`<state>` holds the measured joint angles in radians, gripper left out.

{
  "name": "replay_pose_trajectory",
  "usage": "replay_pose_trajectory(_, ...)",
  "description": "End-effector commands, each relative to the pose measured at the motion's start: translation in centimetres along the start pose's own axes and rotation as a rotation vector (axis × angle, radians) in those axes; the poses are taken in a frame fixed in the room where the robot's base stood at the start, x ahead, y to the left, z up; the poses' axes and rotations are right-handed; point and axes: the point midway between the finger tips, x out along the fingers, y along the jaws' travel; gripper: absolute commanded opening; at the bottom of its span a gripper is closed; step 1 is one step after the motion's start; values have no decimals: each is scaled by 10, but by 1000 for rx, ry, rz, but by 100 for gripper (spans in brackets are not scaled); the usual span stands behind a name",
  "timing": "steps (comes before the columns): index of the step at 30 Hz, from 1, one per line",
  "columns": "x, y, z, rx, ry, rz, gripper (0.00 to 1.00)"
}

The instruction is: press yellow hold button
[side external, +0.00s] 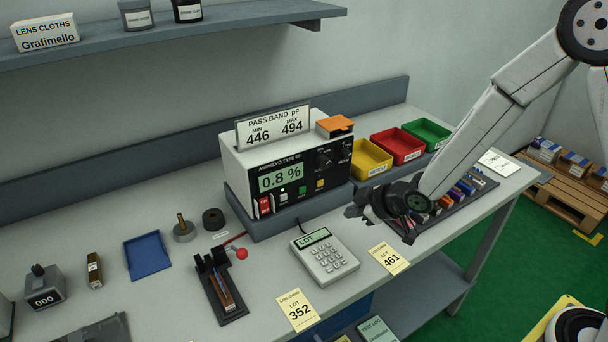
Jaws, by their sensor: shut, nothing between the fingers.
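The meter (285,165) is a white box with a black front panel on a grey stand, its display reading 0.8 %. On its lower front is a row of small coloured buttons, with red and white ones at the left and a green one further right. The yellow button (320,184) is small and near the right end of this row; its label is too small to read. My gripper (362,208) is shut and empty, to the right of the meter's front and apart from the yellow button. My wrist hides part of the bench behind it.
A keypad (325,258) stands in front of the meter, with lot cards (297,310) near the bench edge. Yellow, red and green bins (398,147) stand right of the meter. A dark rack (462,197) of coloured parts lies by my wrist. A blue tray (149,256) lies left.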

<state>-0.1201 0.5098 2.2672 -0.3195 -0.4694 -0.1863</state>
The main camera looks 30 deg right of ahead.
Motion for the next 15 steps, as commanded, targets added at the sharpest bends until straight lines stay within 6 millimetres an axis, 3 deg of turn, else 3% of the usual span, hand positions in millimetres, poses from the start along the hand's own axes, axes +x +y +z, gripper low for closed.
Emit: replay_pose_trajectory(15,27,19,-19,1,-1,1,0)
